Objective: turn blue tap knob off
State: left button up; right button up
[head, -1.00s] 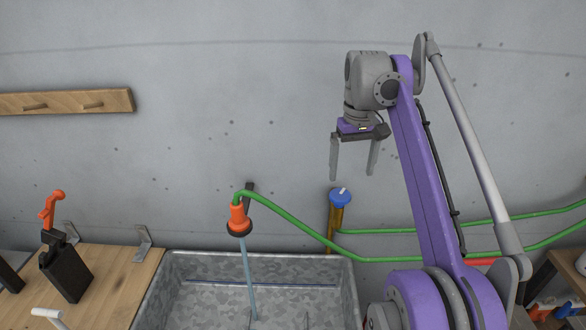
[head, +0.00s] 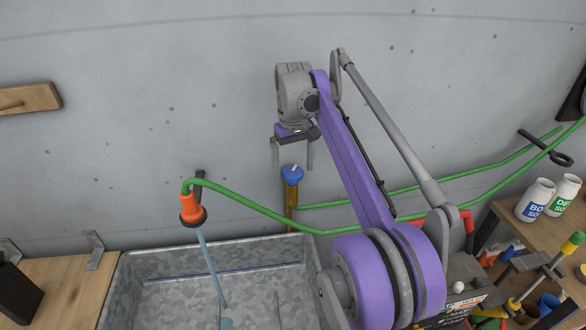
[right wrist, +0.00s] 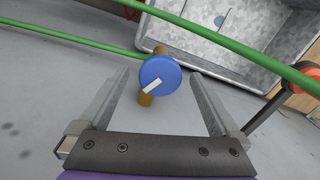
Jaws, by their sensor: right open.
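The blue tap knob (head: 293,176) sits on top of an upright brass-coloured pipe (head: 291,211) by the wall, with a white pointer mark on its top. My right gripper (head: 292,167) is open and points down, its fingertips close above the knob. In the right wrist view, the knob (right wrist: 160,77) appears between the two open fingers (right wrist: 160,74), with a visible gap on each side; I see no contact. The white mark lies diagonally there. A stream of water (head: 212,268) falls from the orange nozzle (head: 192,209). My left gripper is out of view.
A green hose (head: 250,215) runs from the nozzle across the wall, in front of the pipe. A grey metal basin (head: 112,291) stands below. A wooden bench is at left; bottles (head: 535,202) and tools sit on shelving at right.

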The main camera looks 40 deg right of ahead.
jog(key=shift+w+f, duration=0.2)
jog(key=shift+f, duration=0.1)
jog(key=c, duration=1.4)
